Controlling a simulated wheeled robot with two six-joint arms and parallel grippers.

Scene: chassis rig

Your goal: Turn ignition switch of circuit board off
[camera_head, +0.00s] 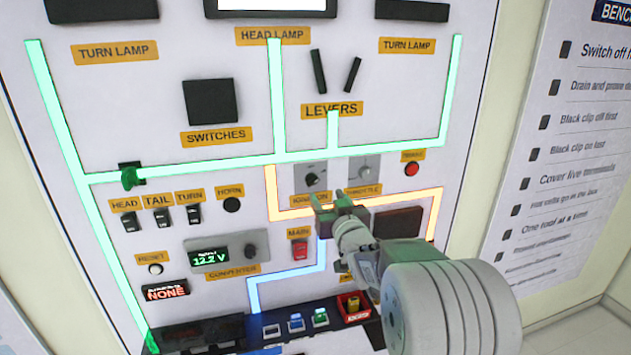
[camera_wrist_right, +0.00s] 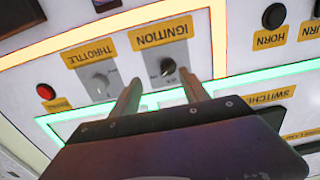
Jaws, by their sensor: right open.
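The ignition switch (camera_head: 312,180) is a small black rotary knob on a grey plate, above its yellow IGNITION label (camera_head: 308,200), on the white circuit board. In the right wrist view, which is turned upside down, the ignition switch (camera_wrist_right: 167,66) appears between the lines of my two fingers, just beyond their tips. My right gripper (camera_head: 327,197) is open and empty, just below the knob in the head view. In the wrist view its fingertips (camera_wrist_right: 162,78) are apart, and no contact with the knob shows. My left gripper is not in view.
The grey throttle knob (camera_head: 364,172) and a red button (camera_head: 411,170) sit right of the ignition. The red MAIN switch (camera_head: 300,249) is below. HEAD, TAIL and TURN switches (camera_head: 162,217) are at left. A printed list (camera_head: 570,130) hangs on the right wall.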

